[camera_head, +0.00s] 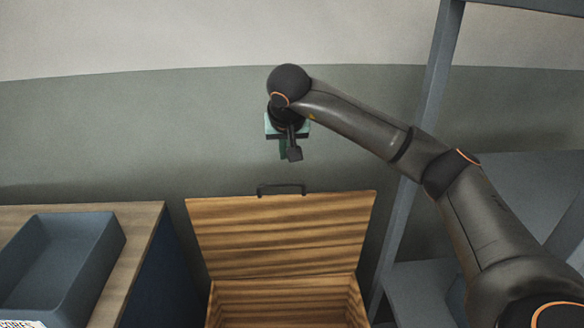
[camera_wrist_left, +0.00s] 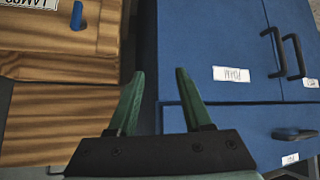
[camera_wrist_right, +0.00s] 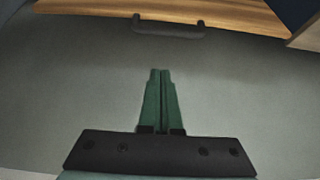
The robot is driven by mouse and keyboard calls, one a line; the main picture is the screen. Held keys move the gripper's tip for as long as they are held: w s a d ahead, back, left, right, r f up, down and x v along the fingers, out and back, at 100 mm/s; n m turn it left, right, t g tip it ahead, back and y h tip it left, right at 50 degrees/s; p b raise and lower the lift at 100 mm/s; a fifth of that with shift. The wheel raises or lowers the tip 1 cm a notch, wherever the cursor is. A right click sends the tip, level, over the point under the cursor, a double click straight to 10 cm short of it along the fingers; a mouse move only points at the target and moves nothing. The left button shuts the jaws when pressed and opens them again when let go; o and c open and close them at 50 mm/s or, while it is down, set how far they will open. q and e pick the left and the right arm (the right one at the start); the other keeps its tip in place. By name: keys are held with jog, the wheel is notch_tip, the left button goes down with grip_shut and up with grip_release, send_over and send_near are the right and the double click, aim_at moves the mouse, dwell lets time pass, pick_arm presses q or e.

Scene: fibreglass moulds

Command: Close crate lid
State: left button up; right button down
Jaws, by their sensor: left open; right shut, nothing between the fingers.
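The wooden crate (camera_head: 285,300) stands low in the middle of the head view. Its striped lid (camera_head: 280,235) is raised open and leans back, with a dark handle (camera_head: 281,189) on its top edge. My right gripper (camera_head: 283,155) is shut and empty, above the handle and apart from it. In the right wrist view the closed green fingers (camera_wrist_right: 161,72) point toward the handle (camera_wrist_right: 169,29) with a gap between. My left gripper (camera_wrist_left: 160,73) is open and empty in its wrist view, beside labelled wooden fronts (camera_wrist_left: 60,40); it is not in the head view.
A blue-grey tray (camera_head: 62,262) sits on a wooden worktop (camera_head: 135,228) at the left. A grey shelf frame (camera_head: 432,95) stands at the right, partly behind my right arm. A blue drawer cabinet (camera_wrist_left: 215,40) with dark handles fills the right of the left wrist view.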

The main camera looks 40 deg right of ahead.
jog(key=shift+w+d+f, duration=0.15)
jog(key=shift+w+d, duration=0.05)
jog(key=shift+d, duration=0.05)
jog(key=shift+w+f, duration=0.15)
jog(key=shift+f, duration=0.15)
jog(key=x, duration=0.9)
jog(key=shift+s+a+r+p, duration=0.15)
jog(key=shift+s+a+p, duration=0.3)
jog(key=shift+s, duration=0.45)
jog(key=shift+s+a+r+p, duration=0.15)
jog(key=shift+s+a+p, duration=0.1)
jog(key=shift+s+a, duration=0.5)
jog(key=shift+s+d, duration=0.15)
jog(key=shift+d, duration=0.05)
